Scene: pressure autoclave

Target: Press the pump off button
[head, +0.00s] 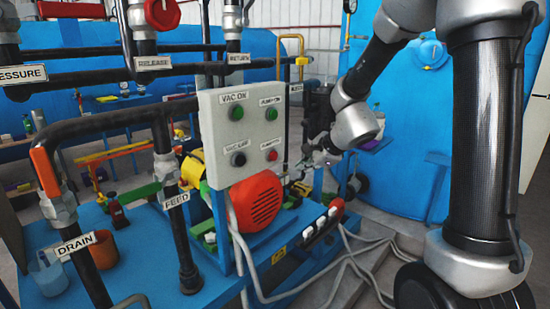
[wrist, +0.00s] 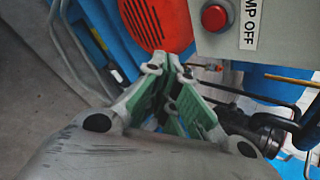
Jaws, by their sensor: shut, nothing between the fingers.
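The pump off button (head: 272,155) is the red one at the lower right of the grey control box (head: 220,172). In the wrist view the red button (wrist: 214,17) sits at the top edge, left of a label ending in "MP OFF" (wrist: 249,22). My gripper (head: 298,170) is just right of the box and a little lower than the button in the head view. In the wrist view my gripper (wrist: 174,68) has its green-padded fingers shut and empty. The fingertips lie below and left of the button and appear apart from it.
Two green buttons (head: 236,113) (head: 271,114) and a black button (head: 238,159) share the box. The red motor cover (head: 256,201) is below it; it also shows in the wrist view (wrist: 157,22). Dark pipes (head: 168,170) stand to the left. Pale hoses (head: 350,262) lie on the floor.

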